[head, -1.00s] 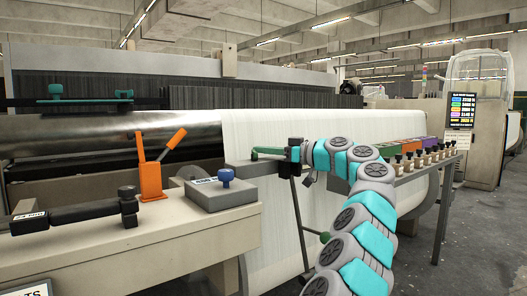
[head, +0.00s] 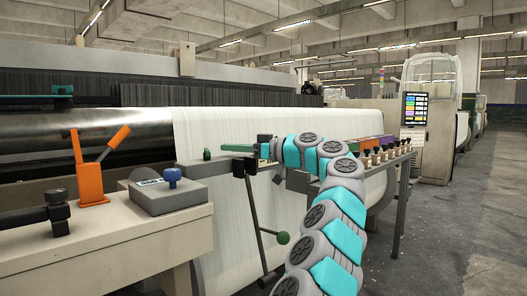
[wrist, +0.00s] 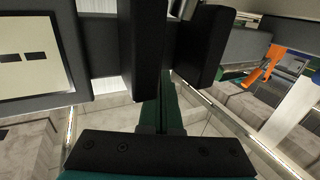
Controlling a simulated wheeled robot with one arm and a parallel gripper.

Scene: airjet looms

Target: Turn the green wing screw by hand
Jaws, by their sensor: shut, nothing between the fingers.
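The green wing screw (head: 207,154) is a small dark green knob standing upright on the grey bar beside the white cloth in the head view. My gripper (head: 226,148) comes from the right, its slim green fingers shut and empty. The fingertips point at the screw from its right, with a small gap in the picture; the depth between them is hard to tell. In the wrist view, dark blocks crowd the middle, and I cannot make out the screw there.
A green ball-ended lever (head: 282,238) hangs below the bar. A grey box with a blue knob (head: 171,178) and an orange lever (head: 90,170) stand on the left. Several coloured blocks (head: 355,146) line the rail at right. The floor at right is clear.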

